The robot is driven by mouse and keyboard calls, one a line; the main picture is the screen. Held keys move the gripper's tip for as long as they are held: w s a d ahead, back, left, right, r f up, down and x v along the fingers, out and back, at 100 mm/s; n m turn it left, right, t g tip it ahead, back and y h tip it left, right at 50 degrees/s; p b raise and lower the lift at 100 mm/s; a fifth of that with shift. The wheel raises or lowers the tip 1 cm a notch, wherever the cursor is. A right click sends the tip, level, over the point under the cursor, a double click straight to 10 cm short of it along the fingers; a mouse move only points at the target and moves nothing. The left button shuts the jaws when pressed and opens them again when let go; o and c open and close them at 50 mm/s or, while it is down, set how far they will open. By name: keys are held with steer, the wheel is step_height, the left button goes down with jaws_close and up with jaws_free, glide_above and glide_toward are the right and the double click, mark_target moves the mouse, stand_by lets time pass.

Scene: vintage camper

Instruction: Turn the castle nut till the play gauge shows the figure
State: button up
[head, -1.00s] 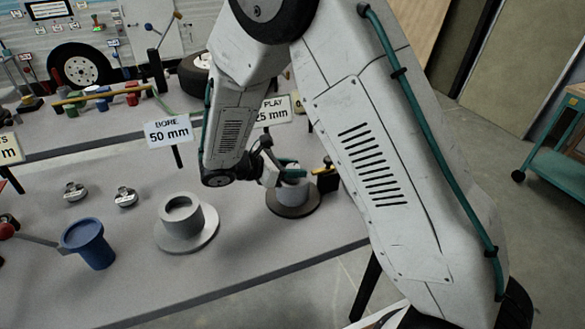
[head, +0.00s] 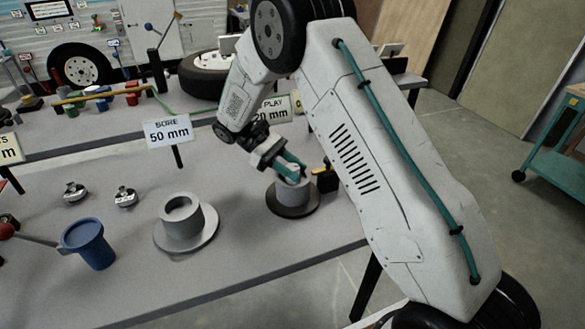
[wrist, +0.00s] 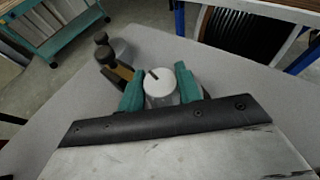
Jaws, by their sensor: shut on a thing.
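The castle nut (wrist: 160,88) is a pale round piece with a dark line on its top, between my teal fingertips in the wrist view. My gripper (head: 290,166) is shut on it, on top of a grey hub (head: 291,193) with a dark round base. In the head view my fingers largely hide the nut. The play gauge (head: 273,109) is a white sign behind my arm. Its visible part reads "20 mm", and its left part is hidden by my arm.
A black and yellow block (head: 325,177) stands close to the right of the hub. A grey flanged hub (head: 184,222), a blue cup (head: 90,243) and a "BORE 50 mm" sign (head: 168,132) stand to the left. The bench front between them is clear.

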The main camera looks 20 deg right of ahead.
mark_target(292, 167)
steer(key=m+g+y, duration=0.2)
steer(key=m+y, duration=0.2)
steer(key=shift+m+g+y, duration=0.3)
steer(key=shift+g+y, duration=0.1)
steer(key=m+y, duration=0.4)
steer(key=shift+g+y, duration=0.3)
steer(key=shift+m+y, duration=0.3)
steer(key=shift+y, duration=0.1)
steer(key=o, duration=1)
step_height(292, 167, up, 4)
steer(key=shift+a+f, duration=0.1)
steer(key=shift+f, duration=0.15)
steer(key=s+r, duration=0.1)
steer(key=s, duration=1.5)
steer(key=shift+r, duration=0.25)
steer(key=shift+f, duration=0.1)
